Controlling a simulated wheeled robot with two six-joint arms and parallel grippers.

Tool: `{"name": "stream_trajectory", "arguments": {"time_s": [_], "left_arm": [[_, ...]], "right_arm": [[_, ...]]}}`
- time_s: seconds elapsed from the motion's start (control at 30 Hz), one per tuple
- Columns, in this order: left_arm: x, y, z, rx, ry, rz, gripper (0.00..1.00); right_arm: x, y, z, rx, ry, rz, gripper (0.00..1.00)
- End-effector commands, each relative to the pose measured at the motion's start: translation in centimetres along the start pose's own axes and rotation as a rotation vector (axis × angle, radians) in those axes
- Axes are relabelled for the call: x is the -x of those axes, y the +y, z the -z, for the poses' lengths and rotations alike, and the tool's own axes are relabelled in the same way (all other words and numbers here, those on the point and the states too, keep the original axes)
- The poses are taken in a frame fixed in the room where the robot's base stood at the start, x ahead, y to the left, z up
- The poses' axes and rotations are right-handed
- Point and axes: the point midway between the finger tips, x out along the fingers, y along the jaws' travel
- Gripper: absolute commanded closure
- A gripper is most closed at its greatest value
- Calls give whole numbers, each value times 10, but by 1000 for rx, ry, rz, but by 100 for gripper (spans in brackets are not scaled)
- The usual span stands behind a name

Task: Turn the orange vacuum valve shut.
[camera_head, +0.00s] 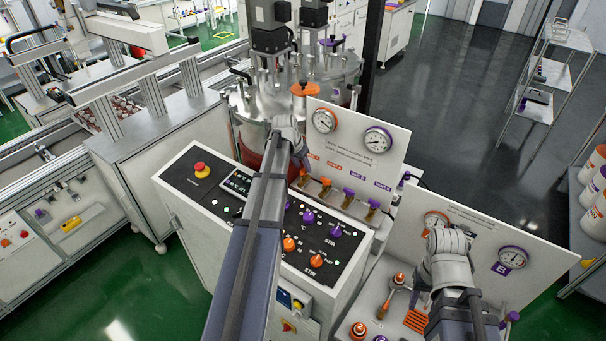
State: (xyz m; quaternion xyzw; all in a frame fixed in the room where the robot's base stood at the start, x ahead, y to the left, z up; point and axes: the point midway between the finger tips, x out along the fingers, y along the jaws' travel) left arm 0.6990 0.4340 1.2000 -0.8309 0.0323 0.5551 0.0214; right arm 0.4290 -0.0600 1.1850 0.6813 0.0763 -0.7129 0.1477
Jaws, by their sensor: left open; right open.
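Two small orange valve handles on brass bodies sit in a row below the upper gauge panel: a left orange valve (304,172) and a right orange valve (325,182). Their labels are too small to read, so I cannot tell which is the vacuum valve. My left gripper (299,158) is open, just left of and above the left orange valve; my wrist and forearm hide most of it. Contact with the valve cannot be told. My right gripper (421,288) is open by the lower gauge panel (545,263), partly hidden by its wrist, and appears empty.
Two purple valves (349,193) continue the row to the right. The upper panel (350,140) carries two gauges. A control box (205,195) with a red stop button (201,169) and knobs stands in front. A steel tank (255,105) is behind. A shelf rack (550,75) stands right.

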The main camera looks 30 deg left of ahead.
Motion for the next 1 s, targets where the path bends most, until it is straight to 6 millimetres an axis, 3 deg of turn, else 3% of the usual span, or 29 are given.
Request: {"name": "stream_trajectory", "arguments": {"time_s": [0.1,0.43,0.8,1.0], "left_arm": [[-15,0,0,-1,0,0,56],[-15,0,0,-1,0,0,56],[-15,0,0,-1,0,0,98],[-15,0,0,-1,0,0,100]], "right_arm": [[-14,-1,1,3,1,-1,50],[-14,-1,1,5,1,-1,50],[-14,-1,1,4,1,0,50],[-14,-1,1,4,1,0,50]]}}
